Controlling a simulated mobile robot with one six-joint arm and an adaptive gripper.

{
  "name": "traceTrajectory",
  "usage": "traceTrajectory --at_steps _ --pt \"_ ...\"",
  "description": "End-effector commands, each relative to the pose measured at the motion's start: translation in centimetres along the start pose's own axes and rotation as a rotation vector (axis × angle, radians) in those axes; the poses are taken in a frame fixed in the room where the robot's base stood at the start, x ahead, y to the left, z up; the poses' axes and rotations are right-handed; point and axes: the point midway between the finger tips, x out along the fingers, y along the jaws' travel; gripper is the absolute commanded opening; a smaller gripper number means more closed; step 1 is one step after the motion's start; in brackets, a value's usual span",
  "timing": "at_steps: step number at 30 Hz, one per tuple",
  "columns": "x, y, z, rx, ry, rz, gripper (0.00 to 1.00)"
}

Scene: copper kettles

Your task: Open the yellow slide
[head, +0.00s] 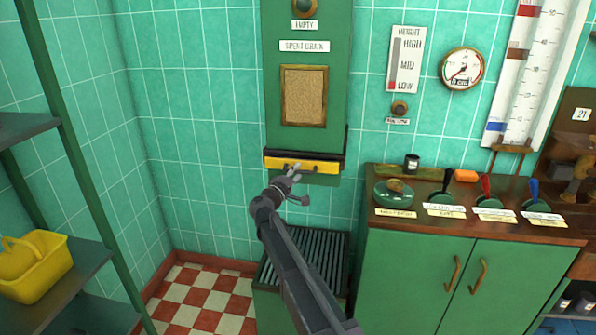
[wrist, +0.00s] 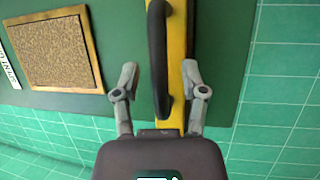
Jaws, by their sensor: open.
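The yellow slide (head: 323,166) is a flat bar across the bottom of the green "SPENT GRAIN" chute (head: 272,95), just under a dark ledge. In the wrist view the yellow slide (wrist: 178,50) runs upright in the picture, with a dark curved handle (wrist: 157,60) along it. My gripper (head: 297,184) is open in front of the slide, overlapping its middle. In the wrist view my gripper (wrist: 160,72) has one finger on each side of the handle. The fingers look apart from the handle; I cannot tell how deep they reach. The handle is mostly hidden in the head view.
A dark slatted grate (head: 325,258) on a green box lies below the chute. A green cabinet (head: 415,275) with levers on top stands to the right. A shelf with a yellow basket (head: 38,265) is at left. The checkered floor (head: 205,300) between is clear.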

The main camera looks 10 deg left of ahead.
Motion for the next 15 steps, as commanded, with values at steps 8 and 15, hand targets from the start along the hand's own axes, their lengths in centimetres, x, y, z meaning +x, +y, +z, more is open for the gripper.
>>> traceTrajectory --at_steps 8,15 --pt "0.86 -0.01 0.03 0.000 0.000 0.000 0.55" --pt "0.82 -0.01 0.03 0.000 0.000 0.000 0.43"
